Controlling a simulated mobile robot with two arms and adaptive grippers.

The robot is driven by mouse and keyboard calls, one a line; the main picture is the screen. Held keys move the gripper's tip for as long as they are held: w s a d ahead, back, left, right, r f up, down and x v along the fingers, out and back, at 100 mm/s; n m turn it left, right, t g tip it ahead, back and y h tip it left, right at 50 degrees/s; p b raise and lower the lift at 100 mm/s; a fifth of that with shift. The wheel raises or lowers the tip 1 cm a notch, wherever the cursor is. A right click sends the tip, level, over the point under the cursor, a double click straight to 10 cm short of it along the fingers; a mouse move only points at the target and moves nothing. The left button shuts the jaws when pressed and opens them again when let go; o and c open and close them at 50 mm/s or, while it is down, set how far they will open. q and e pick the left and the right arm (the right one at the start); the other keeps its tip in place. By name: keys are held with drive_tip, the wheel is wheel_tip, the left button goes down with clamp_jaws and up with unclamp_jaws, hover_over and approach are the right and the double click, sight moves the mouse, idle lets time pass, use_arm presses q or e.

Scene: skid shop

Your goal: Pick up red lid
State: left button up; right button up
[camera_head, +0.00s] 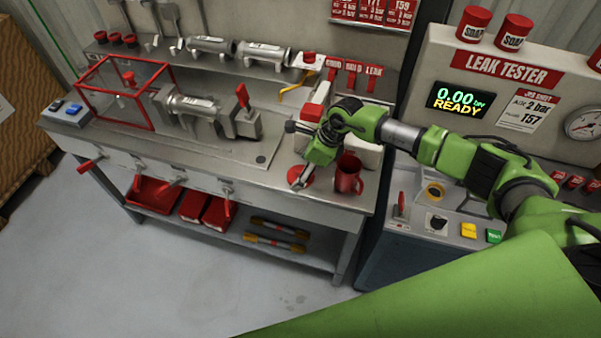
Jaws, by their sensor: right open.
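A flat red round piece, which looks like the red lid (306,179), lies on the grey workbench (225,164) near its front right edge. My right gripper (297,186) reaches down from the right arm, with its fingertips right at the lid. The gripper is open, and its fingers cover part of the lid. I cannot tell whether they touch it. A red mug (348,176) stands upright just to the right of the lid. My left gripper is not in view.
A clamped metal valve (195,107) and a red-framed guard (124,92) stand on the bench's left half. A white box (367,152) stands behind the mug. The leak tester (503,82) is at the right. Red bins (152,193) sit on the lower shelf.

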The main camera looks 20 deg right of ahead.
drive_tip(key=shift+s, duration=0.1)
drive_tip(key=c, duration=2.1)
drive_tip(key=shift+o, duration=0.2)
